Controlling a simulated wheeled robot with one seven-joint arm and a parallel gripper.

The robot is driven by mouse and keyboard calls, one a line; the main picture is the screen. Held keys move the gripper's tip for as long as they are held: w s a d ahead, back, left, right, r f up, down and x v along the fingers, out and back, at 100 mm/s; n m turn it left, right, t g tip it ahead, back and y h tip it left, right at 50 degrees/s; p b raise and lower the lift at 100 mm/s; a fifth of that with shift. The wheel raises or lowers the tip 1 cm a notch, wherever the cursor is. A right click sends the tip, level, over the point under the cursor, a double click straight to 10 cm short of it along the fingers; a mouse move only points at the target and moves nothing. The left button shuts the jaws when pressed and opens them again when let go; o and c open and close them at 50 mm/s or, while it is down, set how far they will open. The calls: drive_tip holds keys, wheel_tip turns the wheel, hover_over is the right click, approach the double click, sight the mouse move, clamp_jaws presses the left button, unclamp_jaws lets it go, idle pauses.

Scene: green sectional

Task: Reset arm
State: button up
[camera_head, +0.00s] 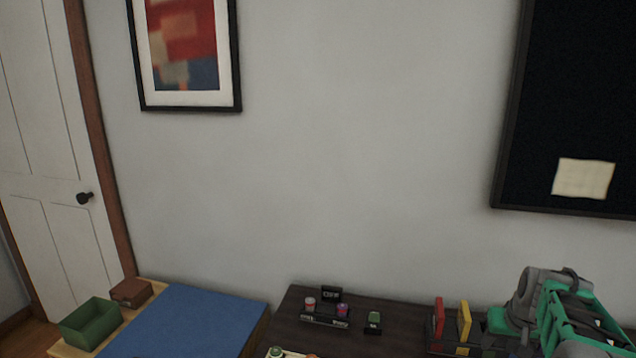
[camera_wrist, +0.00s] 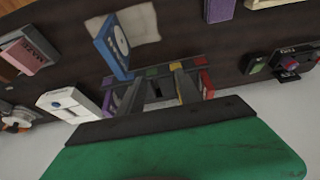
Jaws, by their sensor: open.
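My green and grey arm (camera_head: 570,310) shows at the lower right of the head view, over the right part of the dark table (camera_head: 390,345). In the wrist view my gripper (camera_wrist: 159,80) has its two grey fingers apart, with nothing seen between them. Beyond the fingers is a dark rack with coloured items, partly hidden by the fingers. I cannot tell the gap between fingers and rack. The fingertips are not clear in the head view.
A red item (camera_head: 438,314) and a yellow item (camera_head: 464,320) stand upright left of my arm. A small display (camera_head: 326,311) sits near the wall. A blue-topped surface (camera_head: 190,325) and green bin (camera_head: 90,322) are at left. A blue box (camera_wrist: 110,45) is near the fingers.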

drive_tip(key=s+a+f+m+g, duration=0.1)
drive_tip(key=s+a+f, duration=0.15)
drive_tip(key=s, duration=0.25)
drive_tip(key=s+a+f+m+g+y, duration=0.1)
drive_tip(key=s+a+f+g, duration=0.15)
drive_tip(key=s, duration=0.25)
drive_tip(key=s+a+f+m+g, duration=0.1)
drive_tip(key=s+a+f, duration=0.15)
drive_tip(key=s, duration=0.25)
drive_tip(key=s+a+r+n+p, duration=0.1)
drive_tip(key=s+a+r, duration=0.15)
drive_tip(key=a, duration=0.25)
drive_tip(key=s+a+r+n, duration=0.1)
drive_tip(key=s+a+r, duration=0.15)
drive_tip(key=a, duration=0.25)
drive_tip(key=w+a+r+n+t, duration=0.1)
drive_tip(key=a+r+n+t, duration=0.2)
drive_tip(key=a+r, duration=0.3)
drive_tip(key=a+n+p, duration=0.1)
drive_tip(key=a, duration=0.2)
drive_tip(key=shift+w, duration=0.2)
